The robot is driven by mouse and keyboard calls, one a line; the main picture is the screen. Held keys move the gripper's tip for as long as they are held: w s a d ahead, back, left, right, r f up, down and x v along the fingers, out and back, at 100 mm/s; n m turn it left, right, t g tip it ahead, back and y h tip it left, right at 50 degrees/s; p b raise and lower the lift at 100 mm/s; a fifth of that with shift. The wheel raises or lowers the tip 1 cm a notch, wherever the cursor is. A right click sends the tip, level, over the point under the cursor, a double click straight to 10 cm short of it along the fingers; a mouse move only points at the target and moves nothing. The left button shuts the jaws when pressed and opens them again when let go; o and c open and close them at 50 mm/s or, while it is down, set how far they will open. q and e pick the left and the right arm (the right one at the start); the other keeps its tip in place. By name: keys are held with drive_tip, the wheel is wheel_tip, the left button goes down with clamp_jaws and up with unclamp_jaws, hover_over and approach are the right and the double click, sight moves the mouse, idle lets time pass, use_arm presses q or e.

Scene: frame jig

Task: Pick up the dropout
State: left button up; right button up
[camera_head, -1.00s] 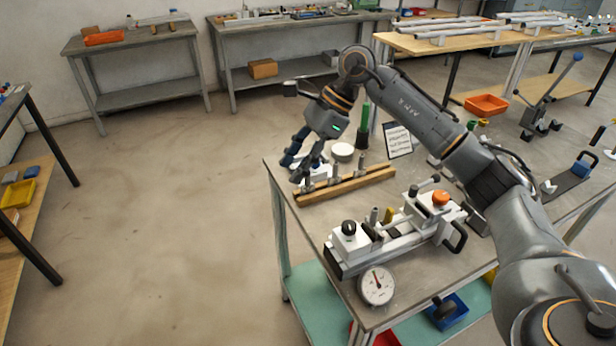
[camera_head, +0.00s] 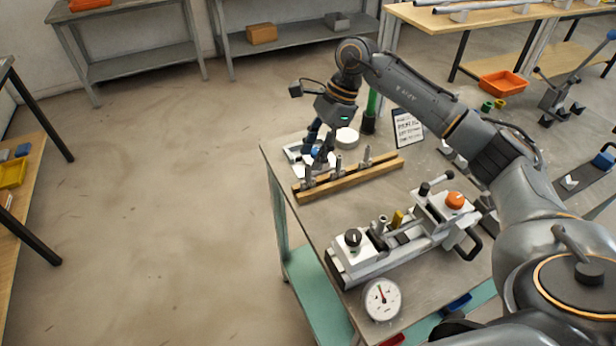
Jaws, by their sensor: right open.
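A wooden rack (camera_head: 350,180) lies on the workbench, with a few small grey metal pieces standing along it. One piece (camera_head: 366,156) is at its right part, another (camera_head: 338,165) near its middle and a third at the left end. They may be dropouts; they are too small to tell for sure. My right gripper (camera_head: 317,162) is open, pointing down over the rack's left end, close to the left piece. Its fingers partly hide that piece and a white tray (camera_head: 292,150) behind. I cannot tell whether they touch it. My left gripper is out of view.
A white frame jig (camera_head: 375,262) with black and orange knobs stands at the front of the bench. A round dial gauge (camera_head: 382,299) is at the front edge. A white disc (camera_head: 347,137), a green-topped tool (camera_head: 371,110) and a printed card (camera_head: 407,128) stand behind the rack.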

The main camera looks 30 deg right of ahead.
sight(309, 166)
drive_tip(key=p+x, duration=0.2)
drive_tip(key=shift+s+f, duration=0.1)
drive_tip(key=shift+f, duration=0.35)
drive_tip(key=shift+x, duration=1)
drive_tip(key=shift+f, duration=0.25)
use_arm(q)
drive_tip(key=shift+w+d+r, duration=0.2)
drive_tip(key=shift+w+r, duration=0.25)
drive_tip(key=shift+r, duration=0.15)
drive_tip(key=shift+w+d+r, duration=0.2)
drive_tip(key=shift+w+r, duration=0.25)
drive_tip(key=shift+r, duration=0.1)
use_arm(e)
clamp_jaws()
